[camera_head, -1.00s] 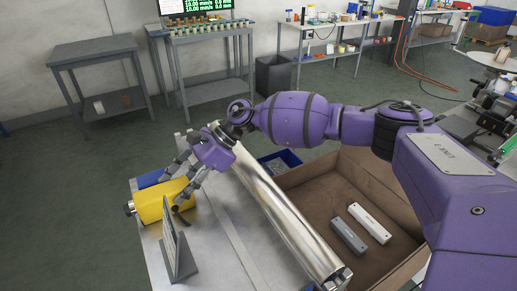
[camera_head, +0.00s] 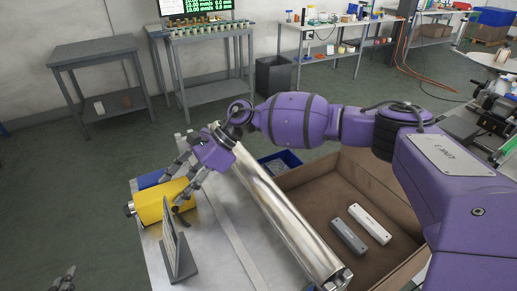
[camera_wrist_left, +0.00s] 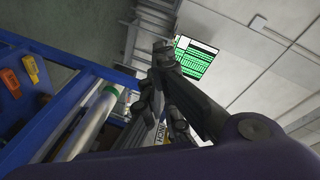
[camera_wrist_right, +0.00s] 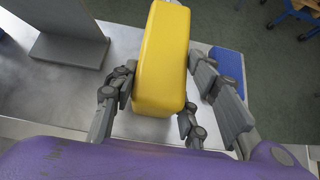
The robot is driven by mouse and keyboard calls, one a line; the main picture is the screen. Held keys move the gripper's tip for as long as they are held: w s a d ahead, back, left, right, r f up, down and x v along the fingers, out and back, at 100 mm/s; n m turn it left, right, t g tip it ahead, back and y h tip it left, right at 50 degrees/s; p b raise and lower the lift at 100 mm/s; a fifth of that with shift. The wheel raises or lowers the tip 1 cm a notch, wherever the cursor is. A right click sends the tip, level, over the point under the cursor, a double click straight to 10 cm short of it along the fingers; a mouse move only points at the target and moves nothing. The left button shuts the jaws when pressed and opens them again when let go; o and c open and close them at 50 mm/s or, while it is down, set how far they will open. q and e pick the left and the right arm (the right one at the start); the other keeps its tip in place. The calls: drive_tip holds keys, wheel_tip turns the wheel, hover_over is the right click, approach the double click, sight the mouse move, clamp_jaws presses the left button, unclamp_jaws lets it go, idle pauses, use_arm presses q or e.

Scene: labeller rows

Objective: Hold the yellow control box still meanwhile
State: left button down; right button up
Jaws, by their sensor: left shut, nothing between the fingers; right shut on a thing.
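The yellow control box (camera_head: 158,202) lies on the metal table at the left of the head view, with a dark knob at its left end. My right gripper (camera_head: 182,189) is shut on it, with fingers on both sides. In the right wrist view the box (camera_wrist_right: 162,62) stands between the fingers of my right gripper (camera_wrist_right: 160,92). My left gripper (camera_head: 66,278) shows at the lower left edge of the head view, away from the table. In the left wrist view my left gripper (camera_wrist_left: 160,105) is shut and empty.
A grey upright plate on a foot (camera_head: 180,250) stands just in front of the box. A long shiny metal roller (camera_head: 280,215) lies to its right. Beyond is a brown open crate (camera_head: 310,180) with two small bars. A blue bin (camera_head: 284,160) sits behind.

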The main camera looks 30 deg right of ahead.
sight(128, 211)
use_arm(q)
drive_tip(key=w+d+r+m+g+h, duration=0.1)
drive_tip(key=w+r+m+h, duration=0.35)
drive_tip(key=r+m, duration=0.3)
drive_tip(key=w+d+r+m+h, duration=0.1)
drive_tip(key=w+r+m+h, duration=0.2)
drive_tip(key=w+r+m, duration=0.35)
drive_tip(key=s+f+m+g, duration=0.1)
drive_tip(key=m, duration=0.1)
drive_tip(key=s+d+f+m+g, duration=0.1)
drive_tip(key=m, duration=0.1)
drive_tip(key=s+d+f+m+h, duration=0.1)
drive_tip(key=s+m, duration=0.1)
drive_tip(key=m, duration=0.1)
drive_tip(key=shift+g, duration=0.4)
drive_tip(key=d, duration=0.8)
drive_tip(key=shift+d, duration=0.35)
drive_tip(key=shift+d, duration=0.1)
drive_tip(key=shift+d, duration=0.35)
